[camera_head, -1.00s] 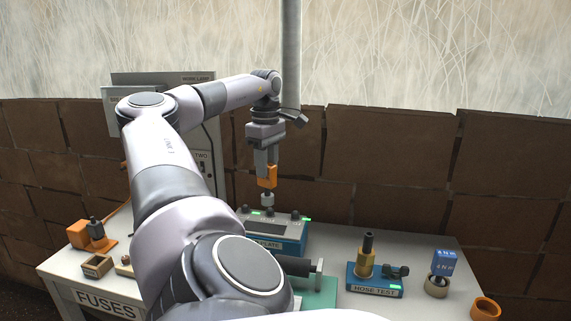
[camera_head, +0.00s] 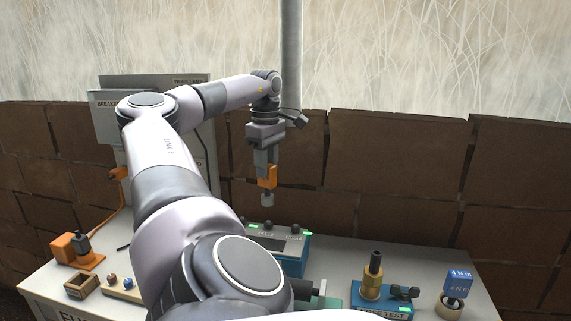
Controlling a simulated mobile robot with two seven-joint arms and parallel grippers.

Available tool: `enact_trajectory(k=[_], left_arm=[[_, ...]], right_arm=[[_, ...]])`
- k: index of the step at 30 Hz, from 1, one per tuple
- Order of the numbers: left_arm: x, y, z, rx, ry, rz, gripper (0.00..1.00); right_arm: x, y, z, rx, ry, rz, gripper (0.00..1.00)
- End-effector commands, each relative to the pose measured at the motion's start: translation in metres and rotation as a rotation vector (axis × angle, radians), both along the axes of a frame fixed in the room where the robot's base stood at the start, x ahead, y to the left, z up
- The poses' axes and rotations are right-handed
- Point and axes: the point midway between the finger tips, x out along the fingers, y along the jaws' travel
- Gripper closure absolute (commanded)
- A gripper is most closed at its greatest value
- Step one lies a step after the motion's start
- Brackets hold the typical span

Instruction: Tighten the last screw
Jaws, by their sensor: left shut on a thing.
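My left gripper (camera_head: 266,167) is shut on an orange tool (camera_head: 267,180) with a grey rounded lower end (camera_head: 267,199). It holds the tool upright above the far part of the table. The tool's end looks apart from the box. My left arm hides the box's left part and front. I cannot make out the last screw for certain. My right gripper is not in view.
A hose test stand (camera_head: 372,280) with a brass fitting is at the right, beside a blue 4 N m block (camera_head: 458,284) in a round holder. An orange device (camera_head: 80,250) and a small open wooden box (camera_head: 81,286) are at the left. A vertical pole (camera_head: 291,60) rises behind my gripper.

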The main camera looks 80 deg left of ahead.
Motion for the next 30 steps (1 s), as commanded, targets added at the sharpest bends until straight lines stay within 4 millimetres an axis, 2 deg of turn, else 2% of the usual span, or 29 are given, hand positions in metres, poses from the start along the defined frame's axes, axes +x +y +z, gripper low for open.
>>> enact_trajectory(k=[10,24,30], left_arm=[[0.0,0.0,0.001,0.003,0.0,0.001,1.0],[0.0,0.0,-0.042,0.002,-0.001,0.001,1.0],[0.0,0.0,-0.051,0.002,-0.001,0.001,1.0]], right_arm=[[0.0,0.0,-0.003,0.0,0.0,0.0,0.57],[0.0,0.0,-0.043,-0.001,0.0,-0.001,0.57],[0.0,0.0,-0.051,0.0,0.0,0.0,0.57]])
